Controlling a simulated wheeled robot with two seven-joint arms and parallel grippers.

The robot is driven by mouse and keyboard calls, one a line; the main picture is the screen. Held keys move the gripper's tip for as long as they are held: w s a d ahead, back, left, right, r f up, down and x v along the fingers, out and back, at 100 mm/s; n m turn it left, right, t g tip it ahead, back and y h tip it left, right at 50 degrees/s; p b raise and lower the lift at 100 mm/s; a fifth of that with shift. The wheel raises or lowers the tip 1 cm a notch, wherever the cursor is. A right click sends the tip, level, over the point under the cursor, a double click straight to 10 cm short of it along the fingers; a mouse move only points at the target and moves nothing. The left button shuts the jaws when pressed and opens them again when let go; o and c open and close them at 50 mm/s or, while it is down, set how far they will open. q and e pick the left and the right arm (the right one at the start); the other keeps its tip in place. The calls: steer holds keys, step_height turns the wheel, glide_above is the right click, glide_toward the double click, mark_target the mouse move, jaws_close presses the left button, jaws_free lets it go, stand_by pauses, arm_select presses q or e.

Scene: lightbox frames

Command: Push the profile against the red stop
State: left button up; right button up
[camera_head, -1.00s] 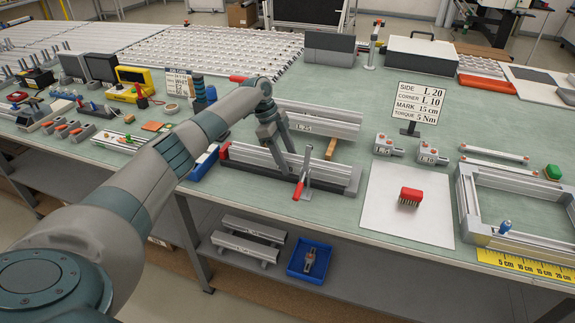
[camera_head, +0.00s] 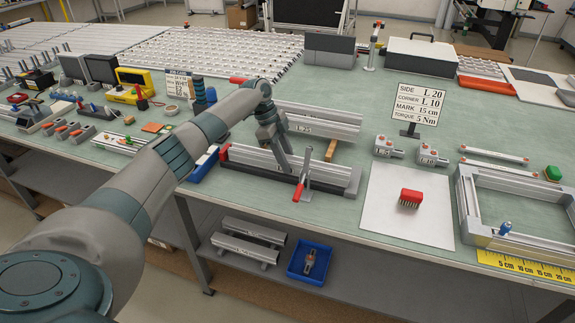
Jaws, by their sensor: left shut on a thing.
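A silver aluminium profile (camera_head: 256,160) lies lengthwise in a dark clamping fixture (camera_head: 353,185) near the front edge of the bench. The red stop (camera_head: 224,151) stands at the fixture's left end, close to the profile's left end. I cannot tell whether the two touch. My left gripper (camera_head: 286,166) reaches down from above and is shut on the profile near its middle. Its fingertips are partly hidden by the profile and the clamp. A toggle clamp with a red handle (camera_head: 299,191) stands at the fixture's front, just right of the gripper. My right gripper is not in view.
Another profile marked L 25 (camera_head: 325,121) lies behind the fixture. A blue box (camera_head: 204,164) is left of the red stop. A white mat (camera_head: 400,225) with a red block of pins (camera_head: 411,197) and a silver frame (camera_head: 470,205) lie to the right.

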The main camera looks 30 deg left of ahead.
arm_select(q)
steer(key=shift+s+a, duration=0.2)
steer(key=shift+a, duration=0.7)
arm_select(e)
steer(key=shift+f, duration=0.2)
arm_select(q)
steer(key=o, duration=1.3)
steer(key=shift+a, duration=0.1)
steer(key=shift+c, duration=0.2)
steer(key=shift+s+a, duration=0.1)
steer(key=shift+a, duration=0.05)
steer(key=shift+r, duration=0.15)
steer(key=shift+r+b, duration=0.45)
steer(key=shift+r, duration=0.05)
steer(key=b+v, duration=0.2)
steer(key=v, duration=0.5)
steer(key=shift+a, duration=0.25)
steer(key=b+v, duration=0.1)
steer(key=v, duration=0.8)
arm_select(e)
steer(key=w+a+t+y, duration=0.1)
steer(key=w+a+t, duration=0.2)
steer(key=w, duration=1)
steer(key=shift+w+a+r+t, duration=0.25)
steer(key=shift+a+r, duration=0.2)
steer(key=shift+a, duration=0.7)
arm_select(q)
steer(key=shift+s+a, duration=0.1)
